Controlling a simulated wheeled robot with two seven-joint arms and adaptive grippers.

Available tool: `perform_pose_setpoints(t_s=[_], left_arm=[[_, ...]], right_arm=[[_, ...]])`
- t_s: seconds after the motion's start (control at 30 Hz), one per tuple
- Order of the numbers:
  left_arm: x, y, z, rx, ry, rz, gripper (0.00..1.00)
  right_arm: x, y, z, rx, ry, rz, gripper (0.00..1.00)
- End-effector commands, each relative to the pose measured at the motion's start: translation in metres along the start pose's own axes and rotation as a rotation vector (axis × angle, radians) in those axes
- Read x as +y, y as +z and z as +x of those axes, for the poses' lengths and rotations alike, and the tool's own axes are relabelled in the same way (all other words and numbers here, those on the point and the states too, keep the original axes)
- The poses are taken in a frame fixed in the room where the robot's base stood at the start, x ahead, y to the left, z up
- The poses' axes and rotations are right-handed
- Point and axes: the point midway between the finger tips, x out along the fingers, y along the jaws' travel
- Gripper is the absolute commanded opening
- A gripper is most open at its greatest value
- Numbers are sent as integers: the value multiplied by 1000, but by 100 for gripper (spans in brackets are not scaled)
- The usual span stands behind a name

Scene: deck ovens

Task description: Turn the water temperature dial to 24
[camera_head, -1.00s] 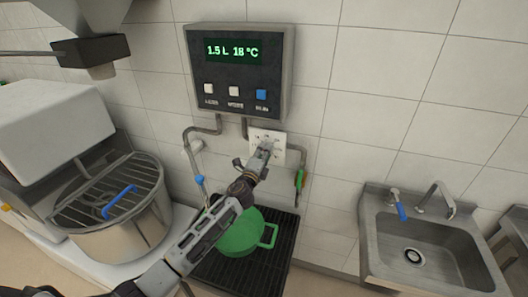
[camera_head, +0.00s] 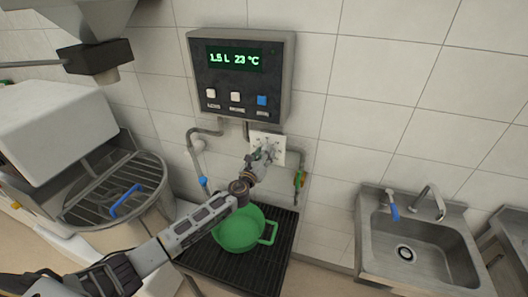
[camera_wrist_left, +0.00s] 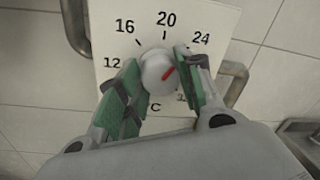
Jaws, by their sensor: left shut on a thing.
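The temperature dial is a round pale knob (camera_wrist_left: 157,74) with a red pointer mark, on a white scale plate (camera_wrist_left: 108,18) that also shows on the wall in the head view (camera_head: 256,138). Its marks read 12, 16, 20 and 24; lower marks are partly hidden by my fingers. The red mark points up and right, near the 24 side. My left gripper (camera_wrist_left: 160,78) is shut on the knob, one green-padded finger on each side; it also shows at the plate in the head view (camera_head: 265,151). The control box display (camera_head: 236,59) reads 1.5 L 23 °C. My right gripper is out of view.
A green pot (camera_head: 240,232) stands on a black grate (camera_head: 205,262) below the dial. A steel sink (camera_head: 375,235) is at right, a mixer bowl (camera_head: 150,205) at left.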

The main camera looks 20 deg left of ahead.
Motion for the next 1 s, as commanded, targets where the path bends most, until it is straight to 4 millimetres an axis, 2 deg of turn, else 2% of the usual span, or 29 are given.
perform_pose_setpoints(t_s=[0.1, 0.4, 0.97, 1.0], left_arm=[[-2, 5, 1, 4, -2, 95, 12], [-1, 3, 1, 16, 1, 250, 12], [0, 2, 1, 19, 2, 288, 12], [0, 2, 1, 20, 2, 288, 40]], right_arm=[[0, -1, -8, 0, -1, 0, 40], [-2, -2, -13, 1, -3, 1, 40], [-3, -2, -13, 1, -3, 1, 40], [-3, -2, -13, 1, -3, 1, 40]])
